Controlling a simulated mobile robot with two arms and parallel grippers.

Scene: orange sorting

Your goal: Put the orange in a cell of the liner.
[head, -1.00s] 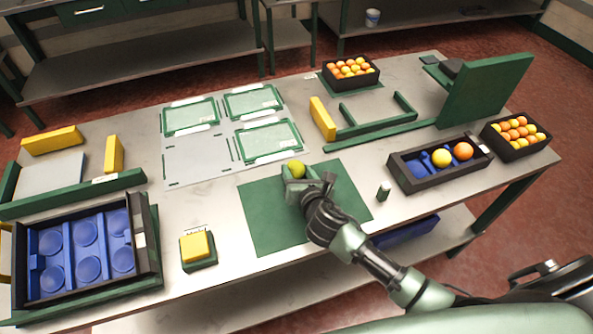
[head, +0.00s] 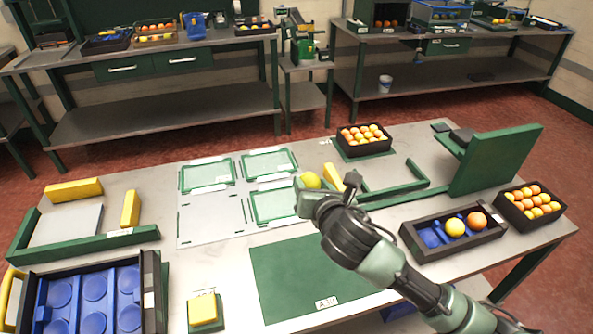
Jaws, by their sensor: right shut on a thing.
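My right gripper (head: 309,193) is shut on a yellow-orange fruit (head: 311,180), held up above the table behind the green mat (head: 300,270). The jaws hide part of the fruit. At the front left, a dark crate (head: 152,285) holds a blue liner (head: 78,304) with several round, empty cells; its lower part is cut off by the frame. At the right, a smaller dark tray (head: 410,236) with a blue liner holds a yellow fruit (head: 455,227) and an orange one (head: 477,220). My left gripper is out of view.
Crates of small fruit stand at the back (head: 366,153) and far right (head: 515,220). A yellow block on a green base (head: 203,308) sits between crate and mat. The mat is clear.

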